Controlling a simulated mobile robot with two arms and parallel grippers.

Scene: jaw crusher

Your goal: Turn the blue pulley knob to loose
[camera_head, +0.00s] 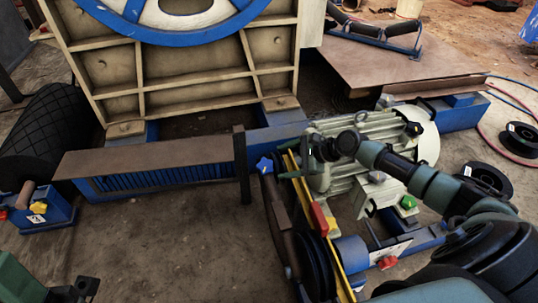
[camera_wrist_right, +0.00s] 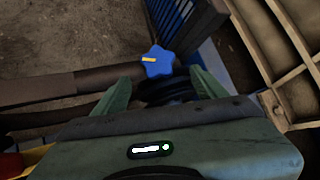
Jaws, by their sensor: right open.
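The blue star-shaped pulley knob (camera_head: 264,165) sits at the upper end of the dark belt drive, left of the motor. It also shows in the right wrist view (camera_wrist_right: 158,64), with a short yellow-orange mark on its face. My right gripper (camera_head: 298,161) is just right of the knob in the head view. In the right wrist view its two green fingers (camera_wrist_right: 161,88) are apart, with the knob just beyond and between their tips, not gripped. Part of my left gripper (camera_head: 82,289) shows at the bottom left corner; its fingers are not clear.
The ribbed motor (camera_head: 372,150) stands beneath and beside my right arm. A yellow strip (camera_head: 322,225), a red handle (camera_head: 321,219) and a dark pulley wheel (camera_head: 318,268) lie close by. A dark upright post (camera_head: 241,165) stands left of the knob. Bare floor (camera_head: 170,245) lies at front left.

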